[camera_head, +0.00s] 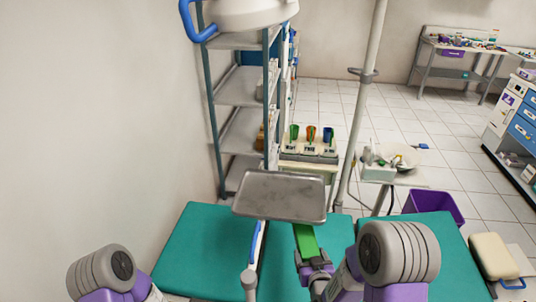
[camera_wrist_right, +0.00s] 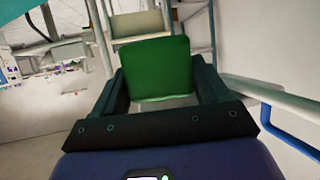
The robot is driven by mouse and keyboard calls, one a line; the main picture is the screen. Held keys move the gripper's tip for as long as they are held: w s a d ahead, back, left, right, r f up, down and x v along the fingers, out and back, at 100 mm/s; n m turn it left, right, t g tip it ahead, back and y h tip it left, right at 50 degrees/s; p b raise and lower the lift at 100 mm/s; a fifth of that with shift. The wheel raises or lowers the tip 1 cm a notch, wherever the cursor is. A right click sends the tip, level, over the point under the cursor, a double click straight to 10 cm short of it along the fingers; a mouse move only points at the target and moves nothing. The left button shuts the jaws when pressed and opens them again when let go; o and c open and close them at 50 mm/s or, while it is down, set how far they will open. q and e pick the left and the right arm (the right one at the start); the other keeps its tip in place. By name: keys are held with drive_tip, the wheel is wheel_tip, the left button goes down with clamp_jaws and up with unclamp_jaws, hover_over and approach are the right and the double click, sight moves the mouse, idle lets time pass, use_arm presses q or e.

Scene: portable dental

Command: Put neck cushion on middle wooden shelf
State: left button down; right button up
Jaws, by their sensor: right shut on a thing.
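My right gripper (camera_head: 312,260) is shut on a green block-like thing (camera_head: 306,238), which I take to be the neck cushion. It stands out beyond the fingers, above the teal padded chair (camera_head: 205,250). In the right wrist view the green cushion (camera_wrist_right: 153,68) fills the space between the two dark fingers. A tall shelf rack (camera_head: 212,130) with teal posts stands against the left wall, with several greyish boards such as this middle shelf (camera_head: 240,130). I cannot tell whether they are wood. My left gripper is out of view.
A metal tray (camera_head: 281,195) hangs just beyond the cushion, partly between it and the rack. A white lamp head (camera_head: 245,14) covers the rack's top. A pole (camera_head: 362,110) stands right of the rack. A purple bin (camera_head: 433,206) is at right.

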drive_tip(key=d+f+m+h, duration=0.2)
drive_tip(key=d+f+h, duration=0.1)
drive_tip(key=d+f, duration=0.9)
wheel_tip(320, 180, down, 3)
drive_tip(key=shift+s+m+b, duration=0.3)
drive_tip(key=shift+s+b, duration=0.05)
drive_tip(key=shift+b, duration=0.1)
drive_tip(key=shift+g, duration=0.3)
wheel_tip(320, 180, down, 10)
drive_tip(key=b, duration=0.3)
drive_tip(key=shift+r, duration=0.2)
